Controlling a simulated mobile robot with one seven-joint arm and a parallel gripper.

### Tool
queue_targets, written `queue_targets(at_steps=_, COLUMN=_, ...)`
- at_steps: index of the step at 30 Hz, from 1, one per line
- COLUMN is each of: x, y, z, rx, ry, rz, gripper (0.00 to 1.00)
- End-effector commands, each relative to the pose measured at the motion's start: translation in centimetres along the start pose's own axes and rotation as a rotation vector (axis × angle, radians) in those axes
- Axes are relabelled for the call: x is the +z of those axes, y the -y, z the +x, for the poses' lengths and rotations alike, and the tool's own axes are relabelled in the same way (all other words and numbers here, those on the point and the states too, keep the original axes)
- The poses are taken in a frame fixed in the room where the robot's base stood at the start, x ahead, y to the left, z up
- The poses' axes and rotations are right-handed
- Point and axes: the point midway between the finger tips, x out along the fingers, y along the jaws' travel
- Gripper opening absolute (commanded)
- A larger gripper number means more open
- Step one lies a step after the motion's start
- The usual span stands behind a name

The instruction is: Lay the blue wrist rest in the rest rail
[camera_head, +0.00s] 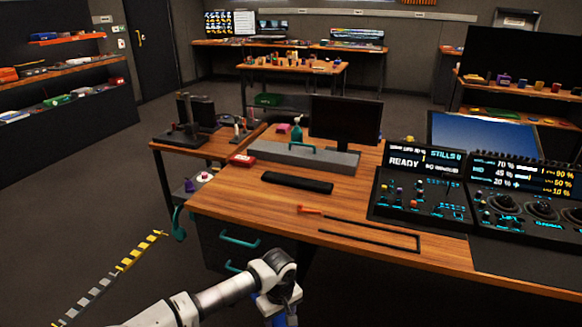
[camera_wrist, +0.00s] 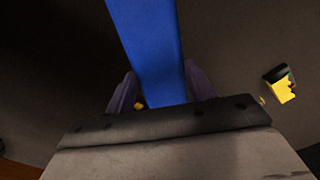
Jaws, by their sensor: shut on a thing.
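The blue wrist rest (camera_wrist: 150,45) is a long flat bar between the two fingers of my gripper (camera_wrist: 161,88) in the wrist view. My gripper is shut on it, and its far end runs out of the top of that view. In the head view only a small blue part (camera_head: 282,321) shows at the bottom edge, below my wrist, in front of and below the desk edge. A thin black outline on the desk's front part, which looks like the rest rail (camera_head: 418,243), is empty. It lies up and to the right of my gripper.
Control panels (camera_head: 422,187) stand right of the rail. Teal drawer handles (camera_head: 240,241) project from the desk front.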

Motion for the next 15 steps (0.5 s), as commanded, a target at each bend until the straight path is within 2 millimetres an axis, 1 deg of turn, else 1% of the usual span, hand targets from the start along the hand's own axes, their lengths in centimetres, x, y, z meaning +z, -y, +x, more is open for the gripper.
queue_targets(at_steps=1, x=0.6, y=-0.3, z=0.8, rx=0.000, ry=0.001, rz=0.095, gripper=0.28)
queue_targets(at_steps=3, x=1.2, y=-0.7, z=1.8, rx=0.001, ry=0.001, rz=0.229, gripper=0.28)
queue_targets(at_steps=6, x=2.0, y=-1.1, z=2.9, rx=0.003, ry=0.000, rz=0.387, gripper=0.28)
queue_targets(at_steps=9, x=2.5, y=-1.4, z=3.6, rx=0.004, ry=0.000, rz=0.499, gripper=0.28)
queue_targets(at_steps=12, x=2.8, y=-1.6, z=4.3, rx=0.005, ry=0.001, rz=0.564, gripper=0.28)
queue_targets(at_steps=14, x=2.6, y=-1.8, z=5.2, rx=0.005, ry=0.003, rz=0.583, gripper=0.28)
queue_targets(at_steps=15, x=2.3, y=-2.1, z=5.9, rx=0.006, ry=0.003, rz=0.588, gripper=0.28)
